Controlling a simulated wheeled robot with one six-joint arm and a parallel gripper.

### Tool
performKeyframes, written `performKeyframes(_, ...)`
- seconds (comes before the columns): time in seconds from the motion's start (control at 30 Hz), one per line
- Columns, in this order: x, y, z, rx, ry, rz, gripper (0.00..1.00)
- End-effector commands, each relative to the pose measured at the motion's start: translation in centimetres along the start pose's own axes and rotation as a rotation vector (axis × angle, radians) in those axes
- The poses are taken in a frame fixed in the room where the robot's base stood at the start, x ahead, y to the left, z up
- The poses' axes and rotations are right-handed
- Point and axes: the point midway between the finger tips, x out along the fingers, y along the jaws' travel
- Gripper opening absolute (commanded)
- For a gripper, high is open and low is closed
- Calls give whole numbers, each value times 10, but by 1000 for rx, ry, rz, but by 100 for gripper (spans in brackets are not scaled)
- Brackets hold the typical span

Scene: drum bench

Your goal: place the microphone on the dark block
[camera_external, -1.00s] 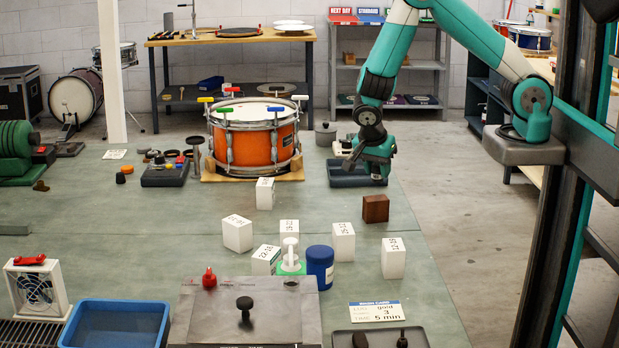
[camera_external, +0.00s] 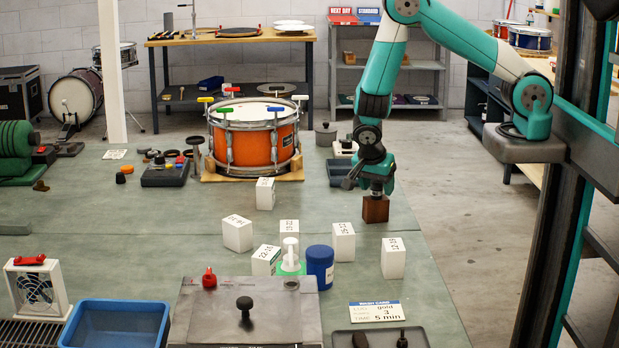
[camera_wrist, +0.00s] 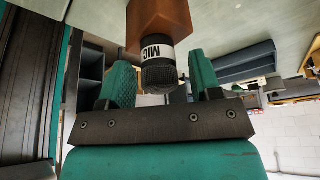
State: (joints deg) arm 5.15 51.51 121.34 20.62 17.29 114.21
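The microphone (camera_wrist: 158,66), a dark cylinder with a white "MIC" band, stands end-on against the brown dark block (camera_wrist: 158,20) in the wrist view. In the external view the dark block (camera_external: 375,209) sits on the bench with the small grey microphone (camera_external: 377,187) upright on top. My gripper (camera_external: 376,181) is directly above the block. In the wrist view its two green fingers (camera_wrist: 160,82) stand on either side of the microphone, with a visible gap at the right finger and a narrow one at the left. The gripper looks open around it.
White labelled boxes (camera_external: 343,242) stand in front and left of the block. A dark tray (camera_external: 340,171) lies just behind my gripper. The orange drum (camera_external: 252,146) is further left.

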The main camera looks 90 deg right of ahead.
Motion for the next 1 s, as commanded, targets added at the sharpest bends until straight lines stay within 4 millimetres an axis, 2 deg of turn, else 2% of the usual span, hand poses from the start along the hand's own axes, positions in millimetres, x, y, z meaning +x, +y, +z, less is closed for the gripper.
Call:
performKeyframes(0.27, -8, -1, 0, 0, -1, -3, 58)
performKeyframes(0.37, -22, -1, 0, 0, -2, -5, 58)
performKeyframes(0.7, -95, -1, 0, 0, -3, -6, 58)
performKeyframes(0.9, -119, 0, 0, -4, -2, -2, 58)
performKeyframes(1.0, -131, 6, 2, -81, -28, -7, 58)
